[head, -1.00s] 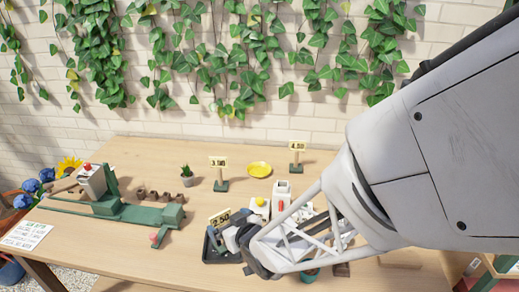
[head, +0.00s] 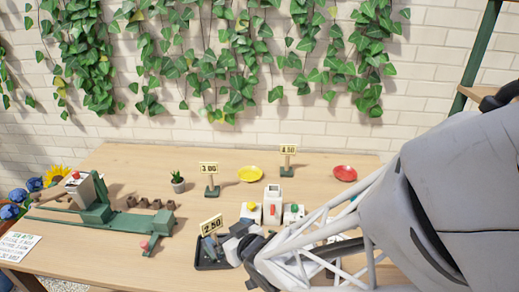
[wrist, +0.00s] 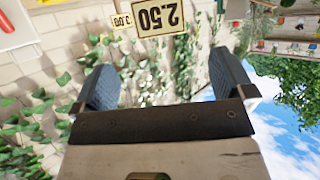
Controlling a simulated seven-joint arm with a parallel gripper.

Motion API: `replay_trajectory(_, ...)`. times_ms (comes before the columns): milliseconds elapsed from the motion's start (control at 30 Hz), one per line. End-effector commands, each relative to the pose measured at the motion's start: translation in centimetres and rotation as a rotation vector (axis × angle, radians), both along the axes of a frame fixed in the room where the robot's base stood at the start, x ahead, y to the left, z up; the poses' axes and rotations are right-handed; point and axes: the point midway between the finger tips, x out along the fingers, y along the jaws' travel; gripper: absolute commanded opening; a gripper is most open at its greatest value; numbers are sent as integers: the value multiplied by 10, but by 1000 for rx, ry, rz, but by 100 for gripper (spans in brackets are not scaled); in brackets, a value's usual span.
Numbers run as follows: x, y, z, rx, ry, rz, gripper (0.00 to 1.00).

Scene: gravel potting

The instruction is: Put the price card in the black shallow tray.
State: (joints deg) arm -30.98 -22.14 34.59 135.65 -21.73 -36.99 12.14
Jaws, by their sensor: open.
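My gripper (head: 238,246) is just right of the card, over the tray's right side. In the wrist view my gripper (wrist: 162,85) is open, with nothing between its fingers. The card (wrist: 158,18) shows upside down beyond the fingertips, apart from them.
Cards marked 3.00 (head: 209,168) and 4.50 (head: 288,150) stand farther back. A yellow saucer (head: 250,174), a red saucer (head: 345,173) and a small potted plant (head: 178,182) are behind. White containers (head: 272,203) stand right of the tray. A green bench device (head: 100,215) is at left.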

Motion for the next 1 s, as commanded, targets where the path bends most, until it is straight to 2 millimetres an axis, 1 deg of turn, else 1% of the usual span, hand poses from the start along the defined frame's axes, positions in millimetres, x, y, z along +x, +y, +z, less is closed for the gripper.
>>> replay_trajectory(267, 0, -1, 0, -1, 0, -2, 100)
replay_trajectory(367, 3, -5, 2, -9, 5, -16, 100)
replay_trajectory(467, 8, -16, 7, -32, 18, -47, 100)
replay_trajectory(567, 15, -34, 14, -67, 42, -98, 100)
replay_trajectory(667, 22, -60, 25, -113, 79, -169, 100)
replay_trajectory(767, 25, -91, 37, -165, 132, -250, 100)
replay_trajectory(800, 26, -105, 42, -187, 158, -285, 100)
replay_trajectory(867, 25, -126, 51, -215, 197, -336, 100)
replay_trajectory(1000, 14, -172, 69, -274, 301, -444, 100)
